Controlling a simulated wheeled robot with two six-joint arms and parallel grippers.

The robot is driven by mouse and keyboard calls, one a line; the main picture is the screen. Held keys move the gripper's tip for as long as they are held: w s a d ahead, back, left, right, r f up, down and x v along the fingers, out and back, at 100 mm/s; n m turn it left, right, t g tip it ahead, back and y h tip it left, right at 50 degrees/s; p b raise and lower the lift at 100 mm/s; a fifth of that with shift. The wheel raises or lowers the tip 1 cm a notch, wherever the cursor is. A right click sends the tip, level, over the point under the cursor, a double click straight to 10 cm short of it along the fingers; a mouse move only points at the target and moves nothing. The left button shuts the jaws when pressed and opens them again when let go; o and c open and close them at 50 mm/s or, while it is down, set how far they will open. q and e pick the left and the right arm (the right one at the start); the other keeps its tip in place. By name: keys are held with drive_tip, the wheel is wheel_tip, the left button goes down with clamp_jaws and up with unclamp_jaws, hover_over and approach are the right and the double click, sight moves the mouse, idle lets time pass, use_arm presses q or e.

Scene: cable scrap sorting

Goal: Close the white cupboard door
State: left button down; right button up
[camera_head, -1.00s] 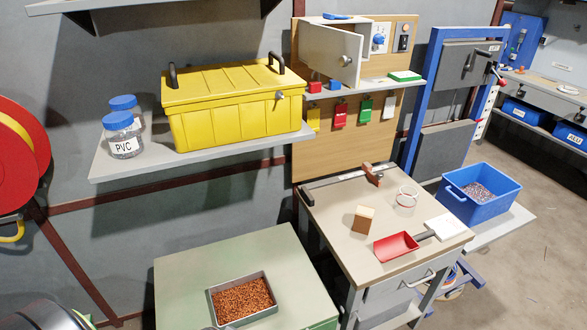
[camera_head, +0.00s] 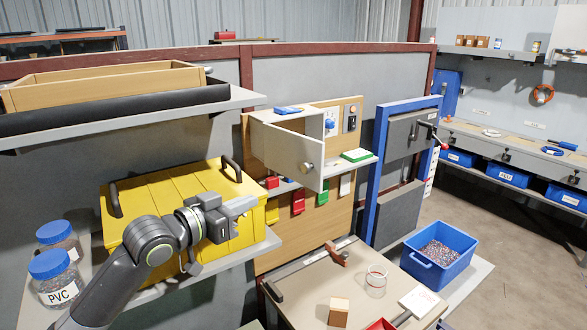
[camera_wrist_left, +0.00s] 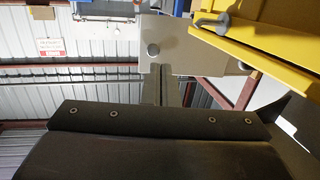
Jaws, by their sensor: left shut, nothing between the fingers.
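The white cupboard (camera_head: 296,116) sits on a shelf against the wooden board in the head view. Its door (camera_head: 285,148) stands open, swung out toward me, with a round knob (camera_head: 306,167) near its free edge. My left gripper (camera_head: 245,205) is shut and empty, in front of the yellow box and left of the door, apart from it. In the left wrist view the pale door (camera_wrist_left: 195,45) with its knob (camera_wrist_left: 153,49) appears beyond my shut fingers (camera_wrist_left: 165,85). My right gripper is not in view.
The yellow box (camera_head: 160,205) with black handles stands close behind my left gripper. PVC jars (camera_head: 58,285) stand left of it. A wooden tray (camera_head: 105,85) lies on the upper shelf. A blue bin (camera_head: 440,255) stands at right.

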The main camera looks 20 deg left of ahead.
use_arm(q)
wheel_tip(320, 180, up, 2)
drive_tip(key=b, duration=0.5)
approach(304, 169)
drive_tip(key=shift+h, duration=0.4)
drive_tip(key=x, duration=0.5)
drive_tip(key=shift+w+f, duration=0.25)
drive_tip(key=shift+w, duration=0.05)
drive_tip(key=shift+w+d, duration=0.25)
drive_tip(key=shift+w, duration=0.35)
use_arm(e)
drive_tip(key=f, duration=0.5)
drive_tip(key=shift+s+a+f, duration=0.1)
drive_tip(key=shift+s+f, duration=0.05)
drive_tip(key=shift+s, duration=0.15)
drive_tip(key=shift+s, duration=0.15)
